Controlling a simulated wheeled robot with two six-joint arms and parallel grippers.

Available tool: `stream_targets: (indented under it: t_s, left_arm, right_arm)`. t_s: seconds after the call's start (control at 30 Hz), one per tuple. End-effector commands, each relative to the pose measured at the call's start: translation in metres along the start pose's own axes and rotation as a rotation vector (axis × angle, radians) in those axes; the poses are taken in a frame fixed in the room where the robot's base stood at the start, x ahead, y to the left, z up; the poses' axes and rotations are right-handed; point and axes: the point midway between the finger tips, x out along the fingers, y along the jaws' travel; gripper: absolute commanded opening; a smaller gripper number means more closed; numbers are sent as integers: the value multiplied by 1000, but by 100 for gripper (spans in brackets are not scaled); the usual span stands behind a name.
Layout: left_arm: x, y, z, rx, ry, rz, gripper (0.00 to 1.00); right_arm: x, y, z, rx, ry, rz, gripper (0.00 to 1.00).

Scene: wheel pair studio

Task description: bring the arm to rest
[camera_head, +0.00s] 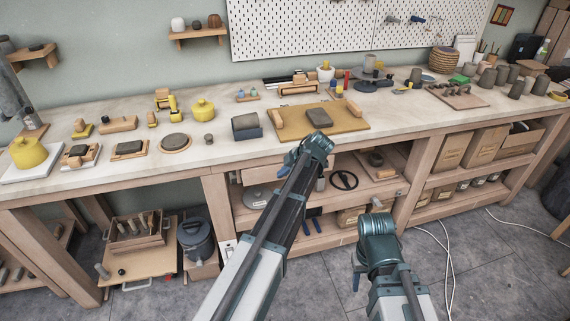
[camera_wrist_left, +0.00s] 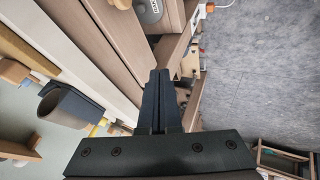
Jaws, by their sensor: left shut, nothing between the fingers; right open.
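My left arm (camera_head: 262,235) reaches up from the bottom of the head view, its teal joint (camera_head: 318,146) in front of the workbench edge. My left gripper (camera_wrist_left: 161,78) shows in the left wrist view, with its two dark fingers together and nothing between them. It is beside the bench's front edge, with floor to its right. In the head view I cannot make it out clearly, as the arm hides much of that spot. My right arm (camera_head: 385,255) is bent low in front of the bench; its gripper is not visible.
The workbench top (camera_head: 225,165) carries a tan board (camera_head: 345,127), a blue holder (camera_head: 247,133) and a yellow kettle (camera_head: 28,152). Lower shelves hold boxes (camera_head: 485,147) and a black ring (camera_head: 344,180). White cables (camera_head: 447,255) lie on the open floor at right.

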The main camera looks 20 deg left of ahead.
Motion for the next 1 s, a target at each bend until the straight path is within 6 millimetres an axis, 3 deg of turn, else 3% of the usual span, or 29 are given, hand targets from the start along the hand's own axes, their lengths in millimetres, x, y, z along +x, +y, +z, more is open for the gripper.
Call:
stream_targets:
  t_s: [0.17, 0.27, 0.37, 0.63, 0.8, 1.0]
  left_arm:
    - [-1, -3, 0, 14, -3, -2, 0]
    - [-11, -17, 2, 109, -24, -15, 0]
    - [-30, -48, 7, 317, -69, -37, 0]
    - [-94, -153, 18, 1097, -276, -55, 0]
    - [-132, -218, 15, 1588, -427, 2, 0]
    - [-166, -277, 8, 2051, -581, 112, 0]
  right_arm:
    - [0, 0, 0, 0, 0, 0, 50]
    - [-4, 0, 0, 0, 0, 0, 50]
    - [-11, 1, 1, 0, 0, 0, 50]
    - [-31, 3, 2, 0, 0, 0, 50]
    - [-42, 4, 2, 0, 0, 0, 50]
    - [-52, 5, 3, 0, 0, 0, 50]
